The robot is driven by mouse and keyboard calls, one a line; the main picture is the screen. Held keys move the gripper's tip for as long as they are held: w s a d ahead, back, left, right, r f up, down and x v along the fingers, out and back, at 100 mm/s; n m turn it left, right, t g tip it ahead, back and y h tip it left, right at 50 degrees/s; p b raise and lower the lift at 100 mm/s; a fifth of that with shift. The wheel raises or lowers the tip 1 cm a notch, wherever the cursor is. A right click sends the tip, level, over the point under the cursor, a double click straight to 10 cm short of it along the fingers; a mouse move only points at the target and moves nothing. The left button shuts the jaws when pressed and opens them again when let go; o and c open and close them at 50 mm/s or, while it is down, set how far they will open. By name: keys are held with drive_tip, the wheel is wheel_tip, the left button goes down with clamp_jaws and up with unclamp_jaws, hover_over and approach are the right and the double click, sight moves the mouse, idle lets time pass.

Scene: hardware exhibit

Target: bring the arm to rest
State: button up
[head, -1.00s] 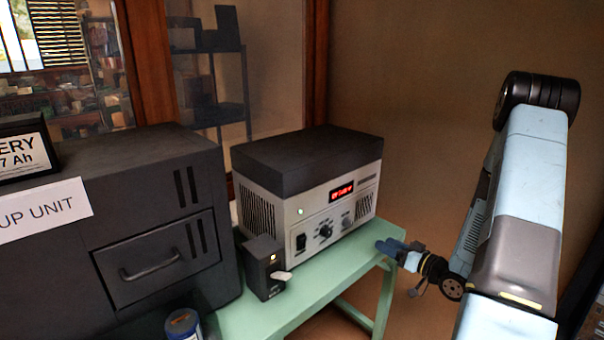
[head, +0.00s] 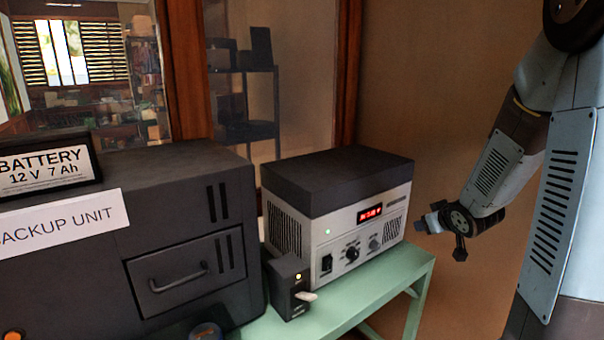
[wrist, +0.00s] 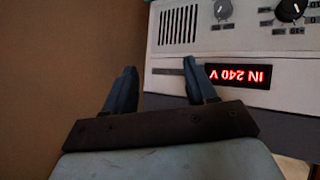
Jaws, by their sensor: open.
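My gripper (head: 428,223) is at the right in the head view, just right of the power supply's right side, with my arm reaching down from the upper right. In the wrist view my gripper (wrist: 157,88) has two blue fingers spread apart with nothing between them. The power supply (head: 343,240), a light box with a dark top, stands on the green table (head: 330,318). Its red display (head: 370,213) reads "IN 240 V" upside down in the wrist view (wrist: 238,75). The gripper appears apart from it.
A dark backup unit (head: 100,250) with a drawer handle fills the left, with a battery sign (head: 50,165) on top. A small black switch box (head: 290,287) with a pale lever stands before the power supply. A brown wall (head: 440,100) is behind; a window and shelf are at the back.

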drive_tip(key=s+a+r+m+g+h, duration=0.2)
drive_tip(key=s+a+r+m+h, duration=0.15)
drive_tip(key=s+r, duration=0.75)
drive_tip(key=s+a+r+g+y, duration=0.1)
drive_tip(key=s+a, duration=0.3)
drive_tip(key=s, duration=0.5)
drive_tip(key=s+a+r+g+y, duration=0.2)
drive_tip(key=s+a+r, duration=0.1)
drive_tip(key=s, duration=0.5)
drive_tip(key=shift+s+a, duration=0.35)
drive_tip(key=shift+a, duration=0.2)
drive_tip(key=shift+a, duration=0.1)
